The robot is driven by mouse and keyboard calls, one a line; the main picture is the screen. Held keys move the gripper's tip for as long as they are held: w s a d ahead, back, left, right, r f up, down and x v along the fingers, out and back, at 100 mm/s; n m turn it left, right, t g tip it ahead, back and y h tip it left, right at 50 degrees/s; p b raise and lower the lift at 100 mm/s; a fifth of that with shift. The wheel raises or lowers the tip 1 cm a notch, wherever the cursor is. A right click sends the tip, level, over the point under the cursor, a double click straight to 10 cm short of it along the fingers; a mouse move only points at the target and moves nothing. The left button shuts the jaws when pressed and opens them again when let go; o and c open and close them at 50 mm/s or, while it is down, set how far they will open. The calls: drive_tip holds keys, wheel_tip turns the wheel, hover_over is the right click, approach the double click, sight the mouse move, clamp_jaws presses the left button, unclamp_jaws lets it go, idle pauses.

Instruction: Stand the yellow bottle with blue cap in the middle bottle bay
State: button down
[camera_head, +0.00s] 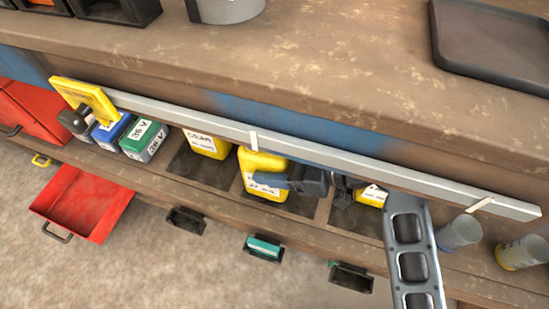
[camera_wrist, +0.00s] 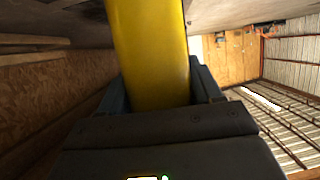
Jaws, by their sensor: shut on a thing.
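The yellow bottle (camera_head: 262,162) has a white label and is held upright or nearly so, at the middle bottle bay (camera_head: 303,207). Its upper end goes behind the grey rail, and its blue cap is not visible. My gripper (camera_head: 268,182) comes from the right and is shut on the bottle. Whether the bottle's base touches the bay floor cannot be told. The wrist view shows the yellow body (camera_wrist: 150,55) between the jaws.
A yellow container (camera_head: 205,143) stands in the left bay and another (camera_head: 372,195) in the right bay, partly hidden by my arm. The grey rail (camera_head: 300,148) runs just above the bays. Cans (camera_head: 459,233) stand at right; a red open drawer (camera_head: 85,205) juts out at left.

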drive_tip(key=shift+c, duration=0.9)
unclamp_jaws()
drive_tip(key=shift+r, duration=0.1)
drive_tip(key=shift+r+p, duration=0.3)
drive_tip(key=shift+p, duration=0.1)
drive_tip(key=p+v, duration=0.2)
drive_tip(key=v, duration=0.5)
drive_tip(key=shift+d+r, duration=0.2)
drive_tip(key=shift+r, duration=0.15)
drive_tip(key=shift+s, duration=0.1)
